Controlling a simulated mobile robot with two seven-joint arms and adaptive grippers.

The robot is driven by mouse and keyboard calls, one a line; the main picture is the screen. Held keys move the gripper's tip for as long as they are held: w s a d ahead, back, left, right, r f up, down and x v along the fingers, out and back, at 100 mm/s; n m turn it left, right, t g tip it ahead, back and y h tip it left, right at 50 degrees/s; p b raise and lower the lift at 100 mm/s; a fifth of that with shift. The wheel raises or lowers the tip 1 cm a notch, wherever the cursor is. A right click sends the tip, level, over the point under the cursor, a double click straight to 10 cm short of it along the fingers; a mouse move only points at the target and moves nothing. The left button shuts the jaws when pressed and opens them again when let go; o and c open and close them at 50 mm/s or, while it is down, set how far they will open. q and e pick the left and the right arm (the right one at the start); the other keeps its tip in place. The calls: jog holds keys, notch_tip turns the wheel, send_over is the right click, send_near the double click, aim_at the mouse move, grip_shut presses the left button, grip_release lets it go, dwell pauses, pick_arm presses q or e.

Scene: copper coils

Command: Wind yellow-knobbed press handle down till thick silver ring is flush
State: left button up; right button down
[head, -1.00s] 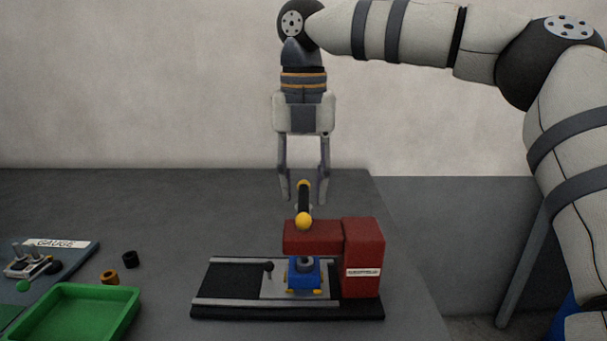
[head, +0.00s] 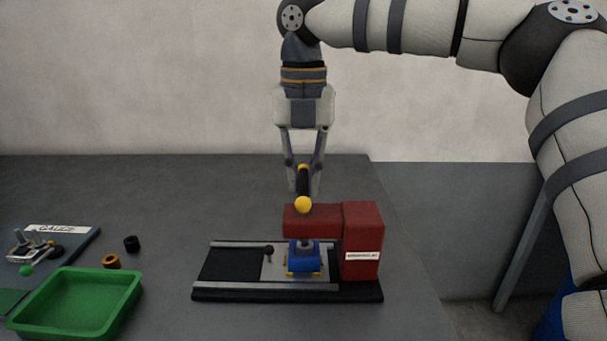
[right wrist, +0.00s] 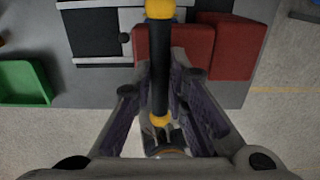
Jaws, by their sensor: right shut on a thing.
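The red press (head: 361,238) stands on a black base with rails. Its handle is a black bar (head: 303,184) with a yellow knob at each end; the near knob (head: 303,205) shows plainly. The bar lies roughly front to back above the press arm. My right gripper (head: 303,188) points down from above and is shut on the handle bar, one finger on each side. The bar also shows between the fingers in the right wrist view (right wrist: 160,75). Under the press arm a blue block (head: 304,264) carries a grey ring-like part (head: 305,245); its seating is too small to tell. My left gripper is out of view.
A green tray (head: 75,328) stands at the lower left. A copper-brown ring (head: 111,262) and a black ring (head: 131,244) lie beside it. A gauge board (head: 75,240) is at the far left. The table behind the press is clear.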

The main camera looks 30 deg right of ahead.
jog(key=m, duration=0.6)
jog(key=shift+f, duration=0.3)
jog(key=m, duration=0.6)
jog(key=shift+f, duration=0.3)
jog(key=m, duration=0.6)
jog(key=shift+f, duration=0.2)
jog(key=shift+f+m, duration=0.1)
jog(key=shift+m, duration=0.9)
jog(key=m, duration=0.4)
jog(key=shift+s+f, duration=0.1)
jog(key=shift+f, duration=0.05)
jog(key=c, duration=1.6)
grip_release()
